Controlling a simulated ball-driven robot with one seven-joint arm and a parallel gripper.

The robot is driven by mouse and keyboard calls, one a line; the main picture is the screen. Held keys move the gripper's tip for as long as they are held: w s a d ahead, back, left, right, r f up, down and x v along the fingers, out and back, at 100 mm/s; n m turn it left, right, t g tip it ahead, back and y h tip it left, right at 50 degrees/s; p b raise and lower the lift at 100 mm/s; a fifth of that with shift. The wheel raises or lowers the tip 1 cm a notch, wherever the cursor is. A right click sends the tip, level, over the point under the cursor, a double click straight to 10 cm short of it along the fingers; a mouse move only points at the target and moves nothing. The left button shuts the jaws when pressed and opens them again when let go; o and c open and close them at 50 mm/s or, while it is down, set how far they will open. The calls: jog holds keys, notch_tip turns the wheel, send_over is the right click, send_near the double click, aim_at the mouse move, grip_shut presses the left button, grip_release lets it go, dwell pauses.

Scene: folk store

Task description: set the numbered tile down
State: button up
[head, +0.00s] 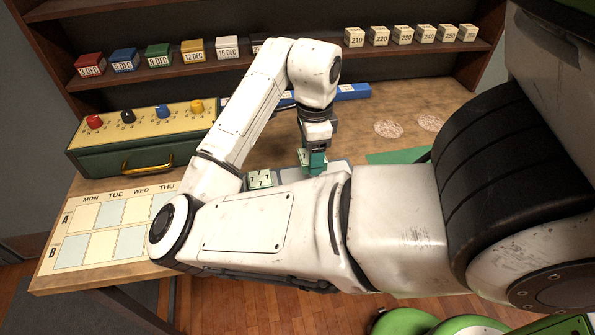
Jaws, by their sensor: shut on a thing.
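My gripper (314,166) points down over the wooden counter, its teal fingertips shut on a small pale numbered tile (304,157). Part of the tile shows at the left of the fingers, with what looks like a 7 on it; the rest is hidden. I cannot tell whether the tile touches the surface under it. A grey-blue flat piece (342,166) shows under and beside the gripper, mostly hidden by my arm.
A calendar board (92,215) lies at the front left. Behind it stands a green box with coloured knobs (140,138). Dated blocks (158,55) and numbered blocks (404,35) stand on the shelf. A green mat (397,156) and two round pink patches (388,129) are at right.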

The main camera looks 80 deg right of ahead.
aim_at(299, 180)
jog(key=w+f, duration=0.1)
jog(key=f, duration=0.1)
jog(key=w+d+f, duration=0.1)
jog(key=shift+w+f, duration=0.35)
jog(key=shift+w, duration=0.05)
jog(key=shift+w+f, duration=0.2)
jog(key=shift+f, duration=1.55)
jog(key=shift+f, duration=0.1)
jog(key=o, duration=1.2)
jog(key=shift+c, duration=0.2)
notch_tip(299, 180, up, 12)
jog(key=shift+r+p, duration=0.15)
jog(key=shift+p, duration=0.3)
